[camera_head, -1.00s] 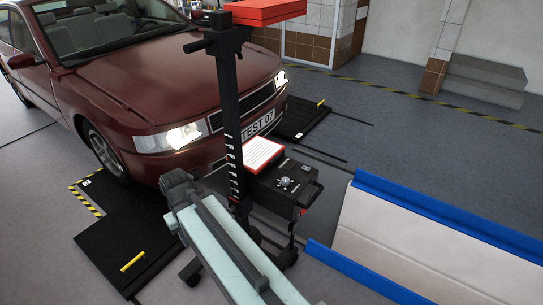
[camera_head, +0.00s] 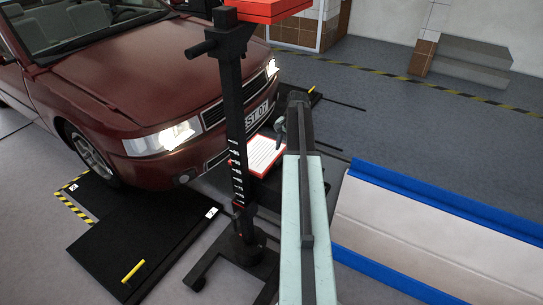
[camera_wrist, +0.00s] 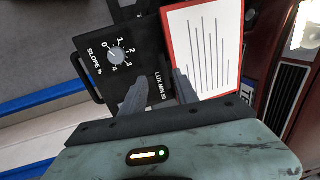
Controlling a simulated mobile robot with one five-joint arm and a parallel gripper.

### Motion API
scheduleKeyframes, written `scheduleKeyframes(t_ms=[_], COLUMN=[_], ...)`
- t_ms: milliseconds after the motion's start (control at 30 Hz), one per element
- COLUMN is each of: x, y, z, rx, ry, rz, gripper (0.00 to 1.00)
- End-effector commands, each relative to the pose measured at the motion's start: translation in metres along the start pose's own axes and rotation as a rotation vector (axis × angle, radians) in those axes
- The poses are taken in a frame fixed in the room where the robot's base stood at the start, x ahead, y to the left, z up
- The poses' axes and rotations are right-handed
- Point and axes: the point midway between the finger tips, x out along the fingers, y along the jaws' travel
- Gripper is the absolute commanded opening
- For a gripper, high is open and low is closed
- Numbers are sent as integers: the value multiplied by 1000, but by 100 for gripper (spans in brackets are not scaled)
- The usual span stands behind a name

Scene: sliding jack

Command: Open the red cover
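A red-edged panel with a white lined sheet (camera_head: 262,156) sits on the black post's device. It also shows in the wrist view (camera_wrist: 206,48), at upper right. I cannot tell whether this is the red cover's inner or outer face. A black box with a slope dial (camera_wrist: 117,55) lies beside it in the wrist view; my arm mostly hides the box in the head view. My gripper (camera_wrist: 159,76) is open and empty, its fingers apart. The right finger overlaps the panel's near red edge in the picture; contact is unclear.
The black post (camera_head: 234,130) stands left of my arm, with a red top (camera_head: 268,10). A dark red car (camera_head: 125,80) is close behind it. A blue-edged ramp (camera_head: 430,230) lies at right. Open floor lies at upper right.

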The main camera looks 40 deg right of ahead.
Motion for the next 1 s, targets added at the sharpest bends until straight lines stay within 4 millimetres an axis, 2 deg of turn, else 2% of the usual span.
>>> scheduleKeyframes(t_ms=[167, 500, 600, 900, 933, 1000], x=[11, 68, 80, 80, 80, 80], y=[-3, -6, -7, -9, -9, -9], z=[3, 6, 6, 7, 7, 7], rx=[-8, -15, -16, -17, -17, -18], ry=[-1, -2, -2, -2, -2, -2], rz=[0, 1, 1, 1, 1, 1], gripper=[36, 36, 36, 36, 33, 14])
